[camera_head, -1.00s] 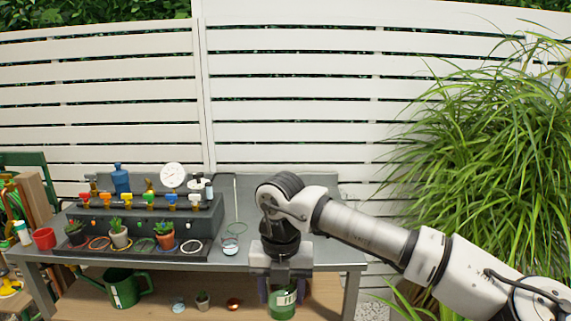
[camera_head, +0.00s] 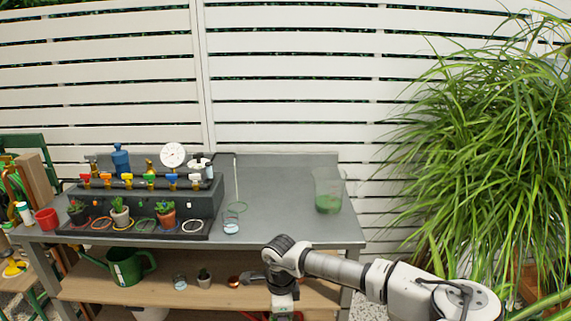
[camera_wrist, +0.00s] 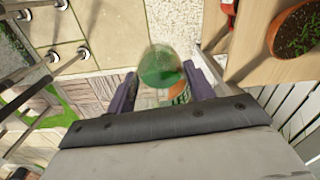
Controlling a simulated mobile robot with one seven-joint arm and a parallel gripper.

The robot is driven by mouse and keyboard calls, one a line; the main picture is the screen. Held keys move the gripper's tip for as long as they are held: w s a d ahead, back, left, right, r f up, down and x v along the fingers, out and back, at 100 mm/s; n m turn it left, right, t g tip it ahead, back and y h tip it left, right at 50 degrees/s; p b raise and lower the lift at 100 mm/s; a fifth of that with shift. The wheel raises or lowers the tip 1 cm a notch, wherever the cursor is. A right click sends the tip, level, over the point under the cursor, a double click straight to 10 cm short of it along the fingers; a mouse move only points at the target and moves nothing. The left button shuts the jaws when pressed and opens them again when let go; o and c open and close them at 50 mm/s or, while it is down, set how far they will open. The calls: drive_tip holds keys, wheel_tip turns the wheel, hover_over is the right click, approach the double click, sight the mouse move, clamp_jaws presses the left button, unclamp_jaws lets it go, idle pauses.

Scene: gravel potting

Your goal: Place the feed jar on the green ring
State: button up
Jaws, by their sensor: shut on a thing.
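The feed jar (camera_wrist: 160,66), a clear jar with green contents, is between the two fingers of my gripper (camera_wrist: 166,88) in the wrist view. The gripper is shut on it. In the head view my gripper (camera_head: 284,303) is low at the bottom edge, in front of the bench, and the jar is mostly cut off there. The green ring (camera_head: 145,226) lies on the dark tray at the bench's front left, between potted plants, with nothing seen standing on it. My gripper is to the right of it, lower and nearer the camera.
The grey bench (camera_head: 275,205) is clear in its middle. A valve manifold (camera_head: 150,195), potted plants and other rings fill the left. A watering can (camera_head: 128,266) stands on the lower shelf (camera_head: 215,288). Tall grass is right.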

wheel_tip(320, 180, down, 18)
drive_tip(key=s+d+n, duration=0.1)
drive_tip(key=s+n, duration=0.1)
drive_tip(key=n, duration=1.4)
drive_tip(key=shift+s+d+n, duration=0.15)
drive_tip(key=shift+n, duration=0.25)
drive_tip(key=shift+d+f, duration=0.1)
